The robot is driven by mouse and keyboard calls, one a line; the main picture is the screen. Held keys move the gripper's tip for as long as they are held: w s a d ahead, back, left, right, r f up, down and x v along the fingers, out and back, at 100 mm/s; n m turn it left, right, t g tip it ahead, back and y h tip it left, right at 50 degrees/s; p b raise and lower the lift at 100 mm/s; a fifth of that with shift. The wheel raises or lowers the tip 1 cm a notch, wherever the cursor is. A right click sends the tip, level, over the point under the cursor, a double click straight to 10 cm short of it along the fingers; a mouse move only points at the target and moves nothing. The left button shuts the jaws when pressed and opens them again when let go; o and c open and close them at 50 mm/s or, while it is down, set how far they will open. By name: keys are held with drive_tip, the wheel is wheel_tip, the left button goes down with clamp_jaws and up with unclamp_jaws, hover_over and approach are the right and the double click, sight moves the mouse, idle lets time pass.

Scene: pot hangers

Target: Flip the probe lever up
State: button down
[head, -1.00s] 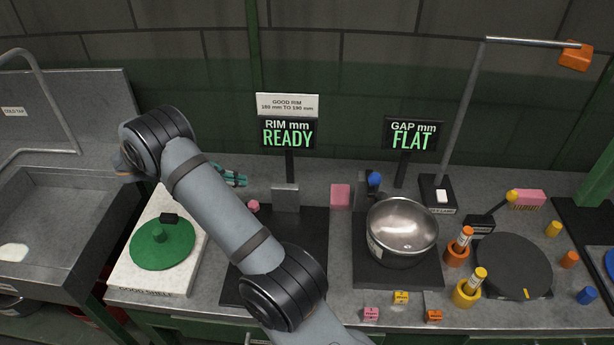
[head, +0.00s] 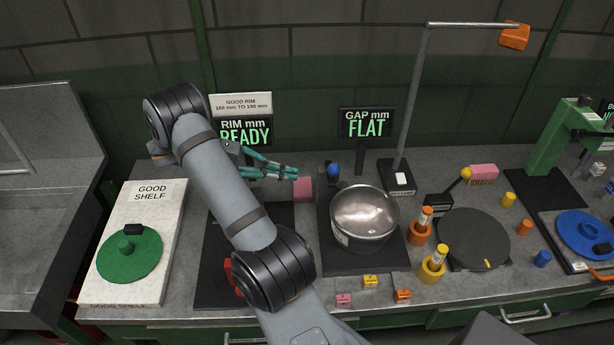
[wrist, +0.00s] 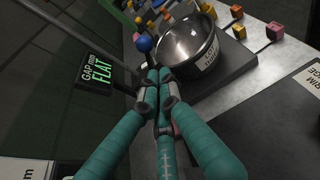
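The probe lever has a blue ball knob (head: 334,170) and stands on a dark post at the back left of the gap station's black plate (head: 345,262). The knob also shows in the wrist view (wrist: 145,44), just beyond my fingertips. My gripper (head: 294,172) is left of the knob, with teal fingers pointing right towards it. In the wrist view my fingertips (wrist: 160,77) are drawn together with nothing visible between them. A small gap seems to separate them from the knob. The lever's lower part is partly hidden by the fingers in the wrist view.
A steel pot (head: 364,216) sits on the black plate, close to the lever. A pink block (head: 303,189) is just below my fingertips. The gap display (head: 366,123) reads FLAT. A yellow-knobbed lever (head: 466,173) stands farther right.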

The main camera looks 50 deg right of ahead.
sight(331, 167)
drive_tip(key=p+x, duration=0.1)
drive_tip(key=x, duration=0.8)
drive_tip(key=shift+s+d+r+p, duration=0.1)
drive_tip(key=shift+s+p, duration=0.05)
drive_tip(key=shift+p, duration=0.15)
